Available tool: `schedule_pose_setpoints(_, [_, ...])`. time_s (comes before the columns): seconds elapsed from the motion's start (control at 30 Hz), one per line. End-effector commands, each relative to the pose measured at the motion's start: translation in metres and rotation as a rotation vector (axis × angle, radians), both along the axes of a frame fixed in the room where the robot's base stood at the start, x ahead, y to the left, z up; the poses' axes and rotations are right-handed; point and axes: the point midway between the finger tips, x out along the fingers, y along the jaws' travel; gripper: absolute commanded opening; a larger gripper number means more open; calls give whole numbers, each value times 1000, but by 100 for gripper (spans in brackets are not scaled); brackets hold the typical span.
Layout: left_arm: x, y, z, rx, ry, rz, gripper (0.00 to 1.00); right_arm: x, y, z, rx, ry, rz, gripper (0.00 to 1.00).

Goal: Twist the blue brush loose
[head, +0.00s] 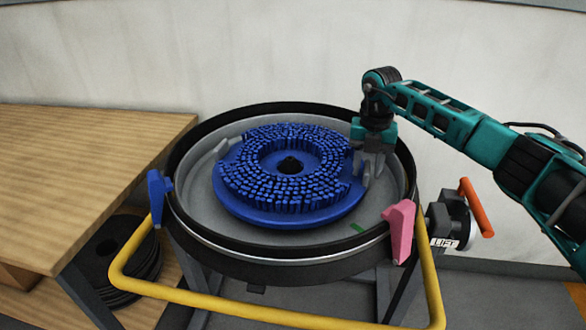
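The blue brush (289,215) is a round disc with blue bristles facing up and a dark hub in its centre. It lies in the grey round tank (215,230) with a black rim. My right gripper (367,175) comes down from above at the brush's right edge. Its grey fingers are by the rim, and I cannot tell whether they close on anything there. A grey lug (210,158) shows at the brush's left edge. My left gripper is not in view.
A blue lever (157,197) and a pink lever (400,231) stand at the tank's rim. A yellow tube rail (235,311) runs along the front. An orange handle (475,207) sits beside a "LIFT" label. A wooden table (75,165) stands left.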

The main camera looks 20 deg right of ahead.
Motion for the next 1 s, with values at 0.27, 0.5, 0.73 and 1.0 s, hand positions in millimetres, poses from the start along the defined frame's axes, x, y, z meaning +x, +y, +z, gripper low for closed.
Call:
schedule_pose_setpoints(0.27, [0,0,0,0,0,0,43,-3,-2,-5,-10,15,-2,49])
schedule_pose_setpoints(0.5, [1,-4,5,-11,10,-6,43,-2,-1,-3,-5,7,-2,49])
schedule_pose_setpoints(0.73, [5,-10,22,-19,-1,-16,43,0,-1,46,-2,-2,-1,49])
schedule_pose_setpoints(1.0, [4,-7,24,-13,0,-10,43,0,0,104,-1,-2,-1,49])
